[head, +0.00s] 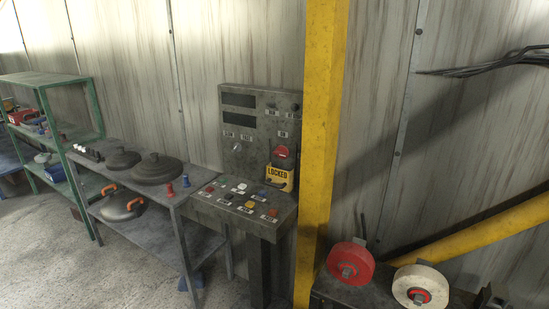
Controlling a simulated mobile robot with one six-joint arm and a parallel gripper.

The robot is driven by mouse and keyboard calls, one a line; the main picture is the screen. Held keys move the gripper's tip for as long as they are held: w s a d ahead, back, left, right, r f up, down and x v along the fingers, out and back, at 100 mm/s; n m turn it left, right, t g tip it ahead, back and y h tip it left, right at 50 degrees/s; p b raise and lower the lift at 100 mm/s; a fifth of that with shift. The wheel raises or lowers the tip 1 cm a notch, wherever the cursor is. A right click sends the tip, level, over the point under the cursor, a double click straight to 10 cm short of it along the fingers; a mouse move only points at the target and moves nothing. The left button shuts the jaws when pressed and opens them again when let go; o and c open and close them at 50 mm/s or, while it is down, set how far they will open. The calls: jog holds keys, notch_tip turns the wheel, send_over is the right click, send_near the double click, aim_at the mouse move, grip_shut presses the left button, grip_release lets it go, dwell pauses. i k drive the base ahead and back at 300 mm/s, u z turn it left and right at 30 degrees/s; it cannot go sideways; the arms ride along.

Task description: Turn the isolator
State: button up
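A grey control panel (207,206) on a pedestal stands in the middle of the head view, just left of a yellow post. On its upright face is what looks like the isolator, a red rotary part (281,152) at the right side. A yellow lock or tag marked "LOCKED" (279,178) hangs right below it, with a dark shackle around or in front of the isolator; I cannot tell which. The isolator's exact handle position is too small to read. My gripper is not in view.
The yellow post (320,150) stands close to the panel's right side. A bench (150,198) with dark lids is on the left, beside a green shelf (40,85). A red wheel (350,262) and a white wheel (420,287) are at lower right. Floor at lower left is clear.

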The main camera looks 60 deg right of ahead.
aim_at(283, 152)
jog(key=z, duration=0.1)
jog(key=i, duration=0.95)
jog(key=u, duration=0.1)
